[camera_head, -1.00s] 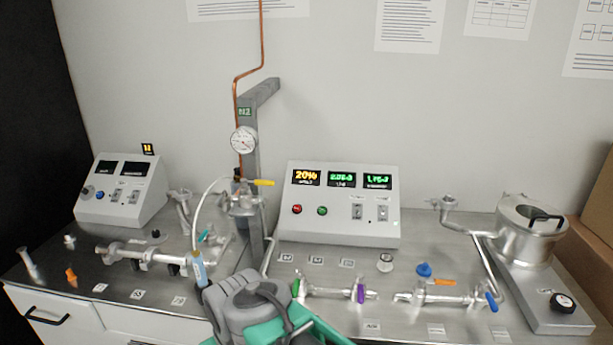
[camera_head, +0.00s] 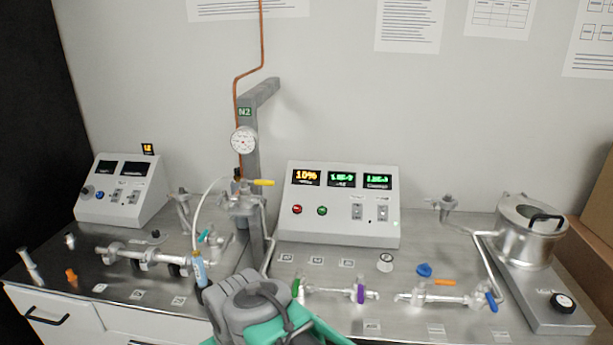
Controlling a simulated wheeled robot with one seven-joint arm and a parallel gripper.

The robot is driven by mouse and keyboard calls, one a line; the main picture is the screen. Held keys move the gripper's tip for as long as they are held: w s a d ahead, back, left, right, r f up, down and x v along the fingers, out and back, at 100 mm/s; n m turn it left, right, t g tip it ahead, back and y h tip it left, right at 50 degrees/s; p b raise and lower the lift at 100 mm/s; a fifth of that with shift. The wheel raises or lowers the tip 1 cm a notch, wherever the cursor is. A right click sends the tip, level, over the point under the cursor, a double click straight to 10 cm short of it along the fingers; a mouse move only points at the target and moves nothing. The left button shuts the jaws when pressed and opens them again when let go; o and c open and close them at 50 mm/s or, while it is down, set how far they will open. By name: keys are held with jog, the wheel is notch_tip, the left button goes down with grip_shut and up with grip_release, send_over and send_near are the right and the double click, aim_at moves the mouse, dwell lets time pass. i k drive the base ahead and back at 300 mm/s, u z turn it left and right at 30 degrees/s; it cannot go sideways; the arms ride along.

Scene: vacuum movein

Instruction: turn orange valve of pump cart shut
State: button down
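The orange valve handle (camera_head: 445,282) is a short bar on a metal pipe assembly (camera_head: 430,296) on the right part of the bench. It lies roughly along the pipe, with a blue round knob (camera_head: 424,270) to its upper left and a blue lever (camera_head: 491,302) at the pipe's right end. A small orange piece (camera_head: 71,274) also stands at the far left of the bench. I cannot tell which assembly is the pump cart. My grey and green arm end shows at the bottom centre, left of the orange handle and well apart from it. My fingertips cannot be made out.
A control box (camera_head: 338,205) reads 10%. A grey post (camera_head: 251,170) with a gauge (camera_head: 243,141) rises behind my arm. A metal vessel (camera_head: 526,240) stands at the right. A purple-handled valve (camera_head: 361,293) sits between my arm and the orange handle.

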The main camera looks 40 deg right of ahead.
aim_at(421, 282)
jog(key=z, duration=2.15)
